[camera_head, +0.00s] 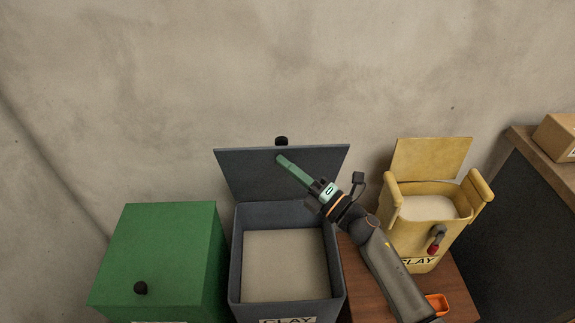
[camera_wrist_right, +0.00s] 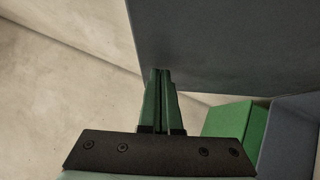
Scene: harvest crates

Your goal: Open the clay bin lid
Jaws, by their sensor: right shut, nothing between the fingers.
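The dark grey clay bin (camera_head: 236,264) stands in the lower middle of the head view, with a CLAY label on its front. Its lid (camera_head: 318,172) is raised at the back, near upright, with a black knob (camera_head: 281,141) at its top edge. Pale clay (camera_head: 284,265) shows inside. My right gripper (camera_head: 281,159) is shut and empty, its green fingertips at the inner face of the lid near the top. In the right wrist view the shut fingers (camera_wrist_right: 160,72) meet the edge of the lid (camera_wrist_right: 230,45); I cannot tell whether they touch. My left gripper is not in view.
A closed green bin (camera_head: 170,245) with a black knob stands to the left. A yellow CLAY container (camera_head: 425,235) with its lid up stands on a brown wooden surface (camera_head: 365,285) at the right, near an orange tray (camera_head: 438,303). A plain wall (camera_head: 200,80) is behind.

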